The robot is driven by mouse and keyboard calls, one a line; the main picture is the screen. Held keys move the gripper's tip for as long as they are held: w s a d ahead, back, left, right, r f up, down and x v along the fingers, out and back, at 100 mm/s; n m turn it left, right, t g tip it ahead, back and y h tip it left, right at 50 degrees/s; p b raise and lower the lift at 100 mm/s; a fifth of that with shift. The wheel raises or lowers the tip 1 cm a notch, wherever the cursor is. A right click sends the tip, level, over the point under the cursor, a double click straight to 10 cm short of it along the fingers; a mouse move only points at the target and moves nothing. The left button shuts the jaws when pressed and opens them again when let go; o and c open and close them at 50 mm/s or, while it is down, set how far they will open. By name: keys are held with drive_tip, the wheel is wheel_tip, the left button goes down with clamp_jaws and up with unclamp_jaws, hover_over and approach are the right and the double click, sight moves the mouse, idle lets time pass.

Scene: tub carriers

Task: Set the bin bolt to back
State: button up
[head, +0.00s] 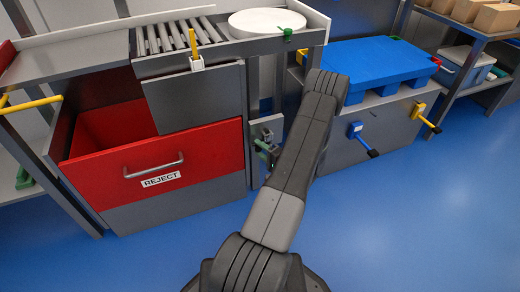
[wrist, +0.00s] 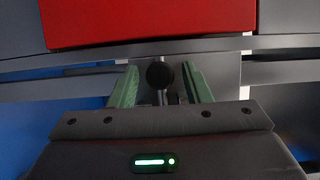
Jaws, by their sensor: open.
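The bin bolt shows in the wrist view as a round black knob (wrist: 160,75) on a thin metal stem. My gripper (wrist: 159,86) is open, with one green finger on each side of the knob and gaps between. In the head view my gripper (head: 267,150) is by the grey bolt bracket (head: 266,128), just right of the red reject bin (head: 208,150). My arm and gripper partly hide the bolt there, and I cannot tell its setting. The bin front stands out from the frame, showing the bin's inside.
A roller conveyor (head: 172,40) and a white round disc (head: 266,22) are above the bin. The blue floor at right is clear.

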drive_tip(key=p+v, duration=0.2)
drive_tip(key=v, duration=1.1)
drive_tip(key=shift+s, duration=0.2)
drive_tip(key=shift+d, duration=0.1)
drive_tip(key=b+x, duration=0.2)
drive_tip(key=x, duration=1.2)
drive_tip(key=shift+a+r, duration=0.1)
drive_tip(key=shift+a, duration=0.1)
drive_tip(key=shift+s+a, duration=0.15)
drive_tip(key=shift+a, duration=0.05)
